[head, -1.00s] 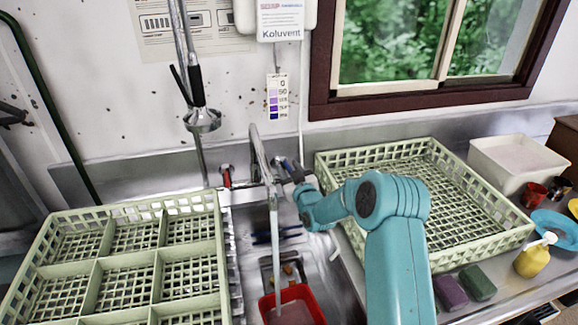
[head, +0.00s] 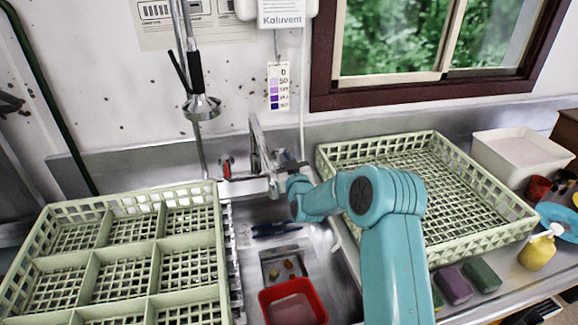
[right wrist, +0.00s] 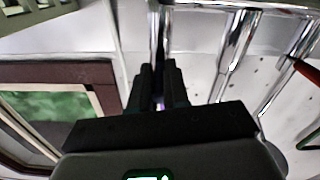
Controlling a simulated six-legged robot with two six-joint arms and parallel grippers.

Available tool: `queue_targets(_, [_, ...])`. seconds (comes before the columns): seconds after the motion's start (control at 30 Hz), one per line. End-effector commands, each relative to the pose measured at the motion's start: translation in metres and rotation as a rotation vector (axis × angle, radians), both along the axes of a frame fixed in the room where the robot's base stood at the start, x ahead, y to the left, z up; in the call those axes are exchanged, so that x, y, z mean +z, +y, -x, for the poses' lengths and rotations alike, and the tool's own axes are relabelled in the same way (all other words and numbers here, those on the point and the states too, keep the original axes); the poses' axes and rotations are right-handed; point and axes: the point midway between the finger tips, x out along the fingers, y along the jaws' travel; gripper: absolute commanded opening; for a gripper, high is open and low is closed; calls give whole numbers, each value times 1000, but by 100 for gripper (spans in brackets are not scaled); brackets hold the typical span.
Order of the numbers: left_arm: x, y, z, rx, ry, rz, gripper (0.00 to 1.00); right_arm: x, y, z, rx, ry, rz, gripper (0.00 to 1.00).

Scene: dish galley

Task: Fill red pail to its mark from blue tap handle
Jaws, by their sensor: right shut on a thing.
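No stream shows between spout and pail. My right gripper (head: 282,163) reaches in from the right, at the right side of the tap, and is shut on the blue tap handle, which its fingers mostly hide. In the right wrist view the dark fingers (right wrist: 158,85) are close together, near chrome pipes. The red tap handle (head: 227,168) is on the tap's left side. My left gripper is not in view.
A divided green rack (head: 92,268) stands left of the sink, and an open green rack (head: 480,236) right of it. A hanging spray head (head: 201,106) is at the back.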

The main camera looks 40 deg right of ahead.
Motion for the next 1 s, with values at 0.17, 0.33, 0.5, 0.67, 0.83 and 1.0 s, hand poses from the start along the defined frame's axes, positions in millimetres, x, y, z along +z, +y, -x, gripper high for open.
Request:
queue_targets(0.17, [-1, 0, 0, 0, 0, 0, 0, 2, 1, 0, -8, -1, 2, 0])
queue_targets(0.33, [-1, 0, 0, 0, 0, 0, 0, 2, 1, 0, -8, -1, 2, 25])
queue_targets(0.5, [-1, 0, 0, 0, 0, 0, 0, 1, 1, 0, -7, 0, 1, 41])
queue_targets(0.67, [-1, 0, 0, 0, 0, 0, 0, 1, 1, 0, -6, 0, 1, 41])
queue_targets(0.83, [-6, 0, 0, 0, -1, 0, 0, -1, 7, 11, -6, 1, 0, 41])
queue_targets(1.0, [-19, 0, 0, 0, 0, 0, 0, -2, 25, 42, -6, 0, 0, 41])
